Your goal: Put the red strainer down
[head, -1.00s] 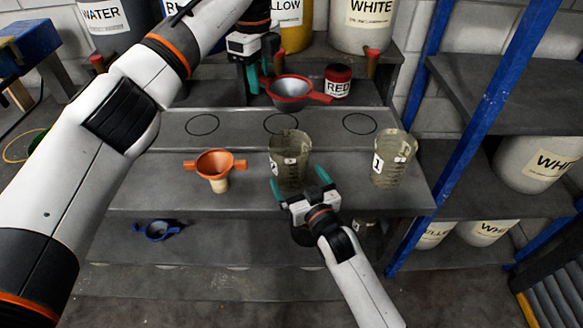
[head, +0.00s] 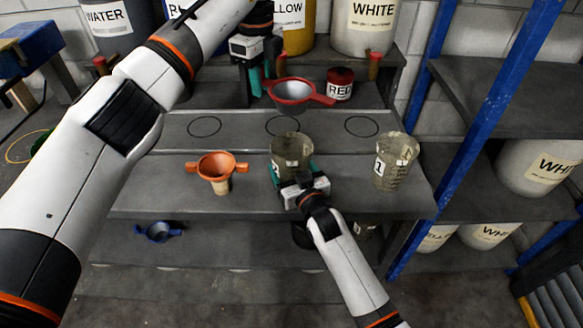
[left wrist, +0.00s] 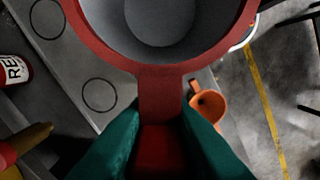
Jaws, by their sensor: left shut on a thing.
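The red strainer (head: 291,92) has a grey bowl and hangs above the upper step in the head view. My left gripper (head: 264,82) is shut on its handle. In the left wrist view the strainer's red rim (left wrist: 150,68) fills the top, and its handle lies between the green fingers (left wrist: 160,120). The strainer is above the middle drawn circle (head: 281,126), apart from the surface. My right gripper (head: 294,170) has its fingers at both sides of a clear beaker (head: 291,148) on the lower step. Whether they grip it is unclear.
An orange strainer (head: 216,166) stands left of the beaker, and another beaker (head: 396,160) stands right. A small red pot (head: 340,83) is close to the strainer's right side. The left circle (head: 204,127) and right circle (head: 362,127) are empty. A blue strainer (head: 158,231) sits lower left.

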